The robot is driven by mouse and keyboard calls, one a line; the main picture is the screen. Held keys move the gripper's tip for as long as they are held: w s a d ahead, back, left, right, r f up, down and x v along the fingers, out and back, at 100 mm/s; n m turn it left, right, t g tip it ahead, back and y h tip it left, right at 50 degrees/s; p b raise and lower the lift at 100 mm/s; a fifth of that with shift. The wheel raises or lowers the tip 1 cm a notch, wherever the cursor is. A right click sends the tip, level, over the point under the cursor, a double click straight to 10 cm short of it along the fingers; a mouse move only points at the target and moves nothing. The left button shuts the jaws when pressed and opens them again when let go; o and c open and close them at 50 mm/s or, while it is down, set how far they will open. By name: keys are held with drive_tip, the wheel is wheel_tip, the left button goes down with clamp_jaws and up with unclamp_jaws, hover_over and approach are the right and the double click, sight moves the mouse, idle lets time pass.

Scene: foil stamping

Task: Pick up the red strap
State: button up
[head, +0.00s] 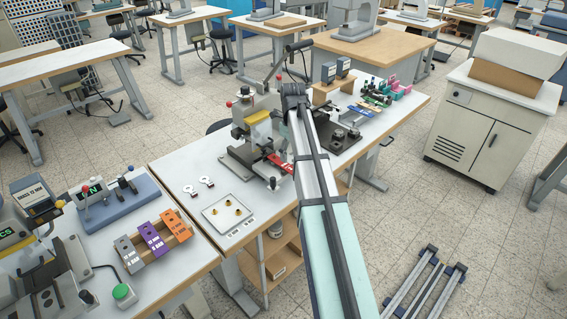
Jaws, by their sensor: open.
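A red strap-like strip (280,162) lies at the foot of the grey stamping press (258,120), on the middle workbench. My arm crosses just to its right and may hide part of it. The arm reaches up the picture from the bottom, over the front of the bench. I cannot make out my gripper's fingers, which seem hidden behind the arm or the press. I cannot tell how far they are from the strip.
A tray with brass pieces (229,213) sits at the bench's left front. A black fixture (340,134) stands right of my arm. A wooden rack with grey, purple and orange straps (153,241) is on the left bench.

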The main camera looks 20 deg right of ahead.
sight(292, 170)
drive_tip(key=shift+d+f+p, duration=0.15)
drive_tip(key=shift+f+p, duration=1)
drive_tip(key=shift+f, duration=1.95)
drive_tip(key=shift+f, duration=0.25)
drive_tip(key=shift+s, duration=0.1)
drive_tip(key=c, duration=1)
